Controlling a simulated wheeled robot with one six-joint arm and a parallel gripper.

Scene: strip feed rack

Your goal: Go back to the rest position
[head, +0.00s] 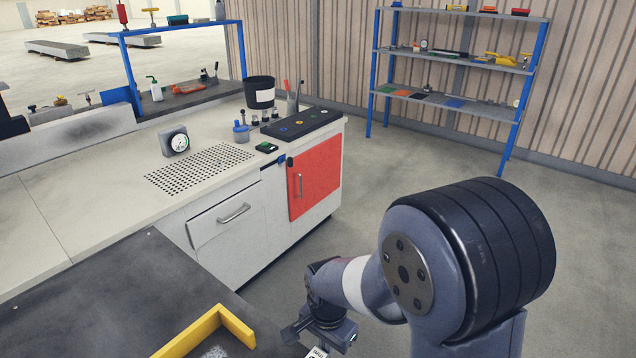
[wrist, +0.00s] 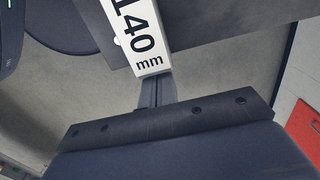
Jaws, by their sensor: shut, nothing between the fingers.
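My gripper (head: 318,338) shows at the bottom of the head view, hanging from my arm. It is beside the right edge of the dark table (head: 150,262) in the foreground, near the yellow angled edge piece (head: 222,318). The gripper is shut with nothing held. Its fingertips are partly cut off by the lower picture edge. In the wrist view a white label reading "140 mm" (wrist: 138,35) and dark bolted parts fill much of the picture.
A pale workbench (head: 95,195) with a drawer and red door (head: 315,177) stands at the left. A dial gauge (head: 174,141) and black pot (head: 259,92) sit on it. A blue-framed shelf (head: 455,60) stands at the back wall. The floor between is clear.

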